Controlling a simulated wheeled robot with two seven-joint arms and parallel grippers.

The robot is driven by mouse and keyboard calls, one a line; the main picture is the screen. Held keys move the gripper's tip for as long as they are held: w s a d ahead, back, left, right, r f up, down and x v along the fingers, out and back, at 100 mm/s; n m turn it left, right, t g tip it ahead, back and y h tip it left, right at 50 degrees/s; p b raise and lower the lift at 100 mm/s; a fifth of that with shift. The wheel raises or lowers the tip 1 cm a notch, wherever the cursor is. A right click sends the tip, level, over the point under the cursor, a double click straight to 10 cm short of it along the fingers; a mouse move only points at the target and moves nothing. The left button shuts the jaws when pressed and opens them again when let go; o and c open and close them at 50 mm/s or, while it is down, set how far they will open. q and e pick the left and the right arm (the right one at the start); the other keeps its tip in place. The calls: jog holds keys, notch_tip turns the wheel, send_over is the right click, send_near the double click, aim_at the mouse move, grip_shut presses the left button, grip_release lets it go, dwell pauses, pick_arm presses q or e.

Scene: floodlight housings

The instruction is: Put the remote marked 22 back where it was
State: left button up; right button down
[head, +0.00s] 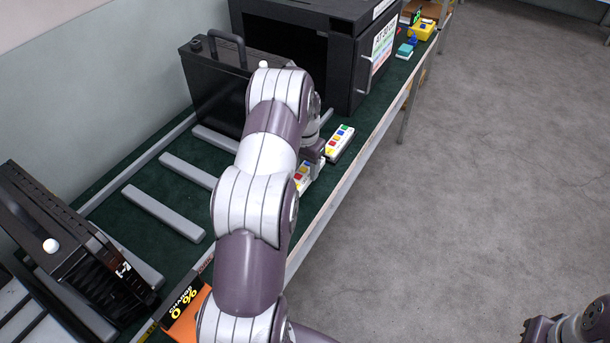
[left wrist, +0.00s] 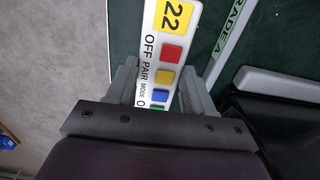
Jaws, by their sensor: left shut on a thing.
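The remote marked 22 (left wrist: 170,45) is white, with a yellow 22 label and red, yellow, blue and green buttons. In the left wrist view it lies between the two grey fingers of my left gripper (left wrist: 160,85), which is shut on it. In the head view the held remote (head: 308,176) is partly hidden by my left arm, near the bench's front edge, with the left gripper (head: 313,152) at its far end. I cannot tell whether it touches the bench. A second white remote (head: 340,143) lies just beyond. Part of my right arm shows at the lower right; its fingers are not clear.
The green bench (head: 135,180) carries grey bars (head: 165,212), black housings (head: 75,245) and (head: 215,85), and a black open-fronted box (head: 345,50). An orange sign (head: 185,318) stands at the near end. Small coloured items (head: 424,30) sit at the far end. The floor to the right is clear.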

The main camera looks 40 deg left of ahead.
aim_at(305, 171)
pick_arm(q)
notch_tip(305, 171, down, 3)
jog(key=shift+s+d+r, duration=0.1)
jog(key=shift+s, duration=0.05)
jog(key=shift+f, duration=0.45)
jog(key=shift+f, duration=0.1)
jog(key=o, duration=1.2)
